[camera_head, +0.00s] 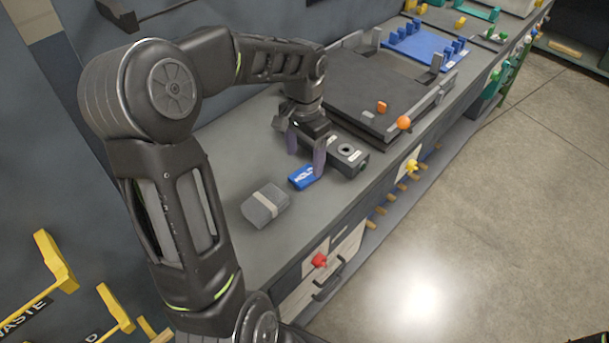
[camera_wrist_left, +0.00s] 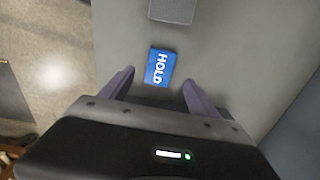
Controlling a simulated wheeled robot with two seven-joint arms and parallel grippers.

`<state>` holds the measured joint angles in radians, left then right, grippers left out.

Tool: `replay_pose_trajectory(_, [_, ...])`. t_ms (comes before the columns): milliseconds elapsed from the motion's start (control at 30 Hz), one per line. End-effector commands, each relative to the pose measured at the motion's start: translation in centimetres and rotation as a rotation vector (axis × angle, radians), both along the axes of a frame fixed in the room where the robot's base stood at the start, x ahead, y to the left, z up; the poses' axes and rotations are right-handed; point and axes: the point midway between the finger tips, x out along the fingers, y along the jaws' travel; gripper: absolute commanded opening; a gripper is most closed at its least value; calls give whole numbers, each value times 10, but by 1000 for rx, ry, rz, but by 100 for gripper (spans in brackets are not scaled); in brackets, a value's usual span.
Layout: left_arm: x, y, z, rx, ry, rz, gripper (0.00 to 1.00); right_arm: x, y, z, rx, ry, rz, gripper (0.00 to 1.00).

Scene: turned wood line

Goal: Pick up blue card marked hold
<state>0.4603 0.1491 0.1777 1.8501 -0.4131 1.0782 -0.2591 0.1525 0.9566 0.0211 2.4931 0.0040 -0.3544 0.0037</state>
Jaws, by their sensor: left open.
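The blue card marked HOLD (camera_head: 301,177) lies on the grey bench top (camera_head: 225,238), between a grey block and a dark device. My left gripper (camera_head: 306,159) reaches down over it from behind, fingers apart. In the left wrist view the card (camera_wrist_left: 160,67) shows just beyond the fingertips of the open left gripper (camera_wrist_left: 158,77), roughly centred between them. Nothing is between the fingers' pads. Whether the fingertips are level with the card I cannot tell. My right gripper is not in view.
A grey block with a pale band (camera_head: 265,205) sits close to the card; it also shows in the left wrist view (camera_wrist_left: 172,10). A dark box with a round hole (camera_head: 346,155) stands right of the gripper. The bench's front edge is near the card.

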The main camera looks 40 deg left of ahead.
Motion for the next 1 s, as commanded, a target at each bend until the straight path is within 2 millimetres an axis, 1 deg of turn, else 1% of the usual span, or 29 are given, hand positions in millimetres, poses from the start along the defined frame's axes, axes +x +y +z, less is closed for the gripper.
replay_pose_trajectory(67, [0, -1, -5, -2, 3, 0, 71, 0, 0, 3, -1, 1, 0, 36])
replay_pose_trajectory(233, [-2, -2, -29, -3, 6, 0, 71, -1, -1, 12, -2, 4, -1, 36])
replay_pose_trajectory(300, [-1, -1, -40, -2, 5, 0, 71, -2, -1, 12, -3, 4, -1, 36])
replay_pose_trajectory(400, [-1, -1, -48, -2, 2, 1, 71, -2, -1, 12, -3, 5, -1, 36])
replay_pose_trajectory(1000, [0, -1, -50, -1, 0, 0, 71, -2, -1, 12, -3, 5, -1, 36])
